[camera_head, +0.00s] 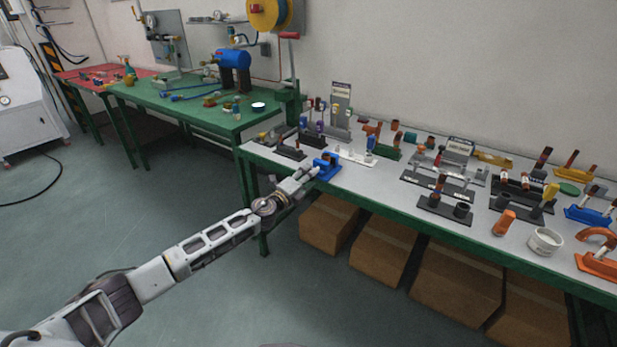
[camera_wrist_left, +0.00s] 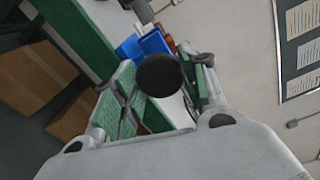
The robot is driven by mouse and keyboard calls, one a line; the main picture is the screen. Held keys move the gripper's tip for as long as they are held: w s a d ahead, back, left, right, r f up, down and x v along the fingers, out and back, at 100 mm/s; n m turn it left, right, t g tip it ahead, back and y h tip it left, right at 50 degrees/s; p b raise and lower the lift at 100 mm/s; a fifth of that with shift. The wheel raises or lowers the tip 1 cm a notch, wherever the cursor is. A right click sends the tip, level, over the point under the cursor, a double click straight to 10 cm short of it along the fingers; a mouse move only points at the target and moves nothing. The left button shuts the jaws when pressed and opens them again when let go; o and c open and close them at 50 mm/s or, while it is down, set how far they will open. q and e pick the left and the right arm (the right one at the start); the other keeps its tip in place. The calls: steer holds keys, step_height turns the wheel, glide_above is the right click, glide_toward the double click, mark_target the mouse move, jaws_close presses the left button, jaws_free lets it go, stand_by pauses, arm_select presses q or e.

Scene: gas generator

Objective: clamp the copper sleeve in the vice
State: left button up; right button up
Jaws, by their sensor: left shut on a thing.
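The blue vice (camera_head: 327,166) stands at the front left edge of the grey-topped bench. My left gripper (camera_head: 310,174) reaches it from the front left, close against it. In the left wrist view the fingers (camera_wrist_left: 162,92) are shut on a dark round knob-like part (camera_wrist_left: 160,75), seen end-on. The blue body of the vice (camera_wrist_left: 130,47) shows just behind that part. A small brown piece (camera_wrist_left: 157,27) shows beyond the blue; I cannot tell whether it is the copper sleeve or whether it sits in the jaws. My right gripper is not in view.
Several black stands with fittings (camera_head: 445,209) crowd the bench to the right. A white ring (camera_head: 545,241) and an orange cylinder (camera_head: 504,222) stand near its front edge. Cardboard boxes (camera_head: 384,253) sit under the bench.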

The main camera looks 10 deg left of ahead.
arm_select(q)
steer(key=shift+f+m+p, duration=0.1)
steer(key=shift+m+p, duration=0.2)
steer(key=shift+m, duration=1.1)
steer(key=o, duration=1.1)
steer(key=shift+c, duration=0.2)
steer(key=n, duration=0.5)
steer(key=shift+n, duration=0.3)
steer(key=shift+c, duration=0.5)
